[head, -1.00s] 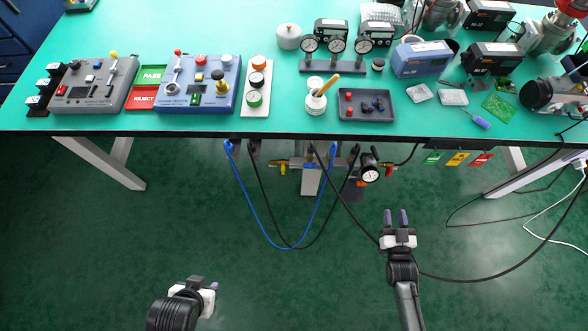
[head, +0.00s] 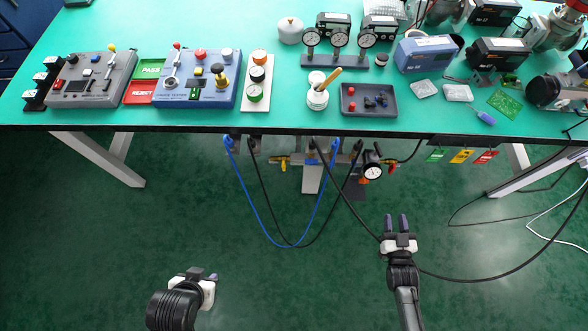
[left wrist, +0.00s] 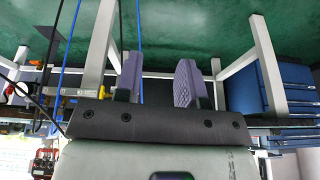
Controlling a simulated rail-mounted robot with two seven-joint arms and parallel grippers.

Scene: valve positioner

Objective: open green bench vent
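A round green-ringed dial or knob (head: 253,92) sits at the near end of a white plate (head: 262,60) on the bench, and is the green fitting that best matches the vent. I cannot tell its setting. My left gripper (head: 213,278) is low in front of the bench at the left, well away from the plate. In the left wrist view its two fingers (left wrist: 158,82) stand apart with nothing between them. My right gripper (head: 396,222) is in front of the bench, right of the plate, its fingers pointing toward the bench with a narrow empty gap.
Under the bench edge hang a blue hose (head: 250,200), black hoses and a pipe manifold with a gauge (head: 372,171). Grey and blue tester boxes (head: 203,75) stand left of the plate. A dark parts tray (head: 369,110) lies to its right.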

